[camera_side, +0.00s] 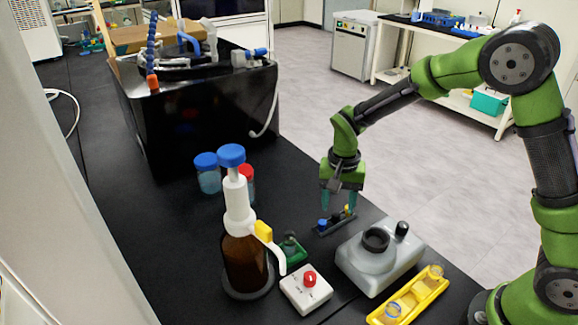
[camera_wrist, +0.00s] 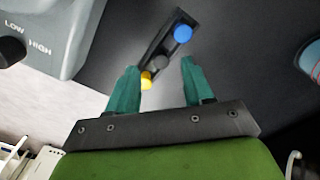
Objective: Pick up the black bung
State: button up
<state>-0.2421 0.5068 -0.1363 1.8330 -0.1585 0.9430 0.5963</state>
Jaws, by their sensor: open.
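The black bung (camera_wrist: 162,62) sits in the middle of a small dark rack (camera_wrist: 157,42), between a blue bung (camera_wrist: 182,33) and a yellow bung (camera_wrist: 147,80). In the side view the rack (camera_side: 330,231) lies on the black bench, with the blue bung (camera_side: 323,222) at its left end; the black bung is hard to make out there. My gripper (camera_wrist: 160,68) is open and empty, pointing down over the rack. In the wrist view the teal fingers stand on either side of the black bung, with the left finger close to the yellow bung. Whether they touch anything is unclear.
A grey mixer (camera_side: 378,262) stands just right of the rack. A green holder (camera_side: 291,251), a white box with a red knob (camera_side: 306,290), a brown dispenser bottle (camera_side: 246,262) and a yellow tray (camera_side: 411,296) stand nearby. The bench behind the rack is clear.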

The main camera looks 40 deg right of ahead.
aim_at(336, 214)
jog(key=shift+w+f, duration=0.1)
jog(key=shift+f, duration=1.45)
jog(key=shift+c, duration=0.3)
jog(key=c, duration=0.8)
